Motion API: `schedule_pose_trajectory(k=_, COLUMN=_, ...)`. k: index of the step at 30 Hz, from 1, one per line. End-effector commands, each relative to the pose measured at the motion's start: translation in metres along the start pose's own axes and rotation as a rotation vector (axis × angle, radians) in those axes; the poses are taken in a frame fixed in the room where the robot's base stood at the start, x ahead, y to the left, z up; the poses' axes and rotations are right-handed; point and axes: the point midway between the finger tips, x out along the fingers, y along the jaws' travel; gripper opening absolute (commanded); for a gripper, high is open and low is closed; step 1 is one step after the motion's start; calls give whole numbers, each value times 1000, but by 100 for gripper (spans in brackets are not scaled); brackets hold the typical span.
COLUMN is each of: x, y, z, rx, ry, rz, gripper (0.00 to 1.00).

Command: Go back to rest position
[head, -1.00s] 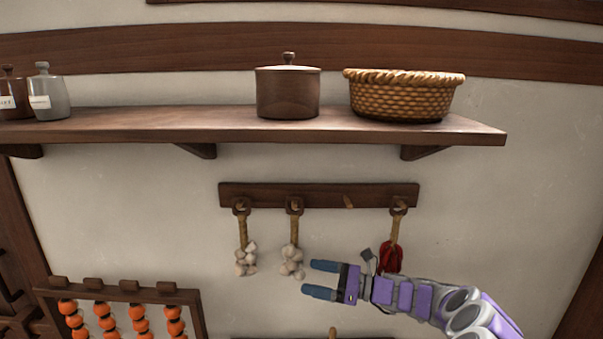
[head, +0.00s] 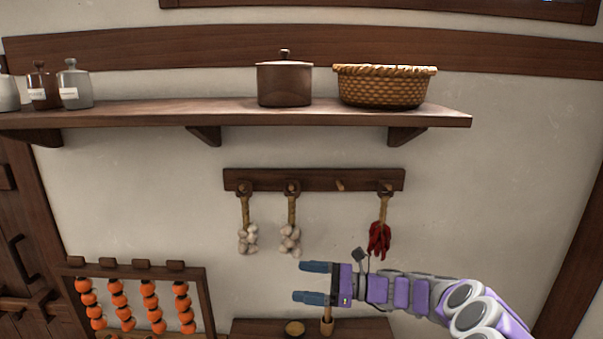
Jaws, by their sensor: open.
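My gripper (head: 317,283) is open and empty in the lower middle of the head view. Its two blue fingers point left, with a gap between them. The purple and grey arm comes in from the lower right. The gripper is below the wall peg rail (head: 314,180) and below a garlic braid (head: 290,225). A bunch of red chillies (head: 379,240) hangs above my arm. A wooden handle-like piece (head: 327,318) stands below the lower finger; I see no grip on it.
A long shelf (head: 240,112) holds a lidded pot (head: 284,83), a wicker basket (head: 384,87) and jars (head: 75,85). Another garlic braid (head: 248,225) hangs left. A rack of orange strung fruit (head: 130,270) stands lower left. A wooden surface (head: 262,326) with a small round item (head: 295,328) is below.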

Motion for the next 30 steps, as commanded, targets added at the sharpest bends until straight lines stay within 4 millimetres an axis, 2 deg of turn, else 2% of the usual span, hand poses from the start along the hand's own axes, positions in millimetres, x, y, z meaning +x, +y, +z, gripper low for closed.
schedule_pose_trajectory(k=8, x=34, y=58, z=15, rx=-156, ry=59, rz=152, gripper=91)
schedule_pose_trajectory(k=11, x=49, y=91, z=16, rx=-241, ry=98, rz=236, gripper=91)
schedule_pose_trajectory(k=15, x=58, y=152, z=13, rx=-406, ry=179, rz=386, gripper=91)
schedule_pose_trajectory(k=22, x=34, y=244, z=-16, rx=-670, ry=336, rz=634, gripper=91)
schedule_pose_trajectory(k=30, x=-26, y=331, z=-77, rx=-926, ry=557, rz=928, gripper=91)
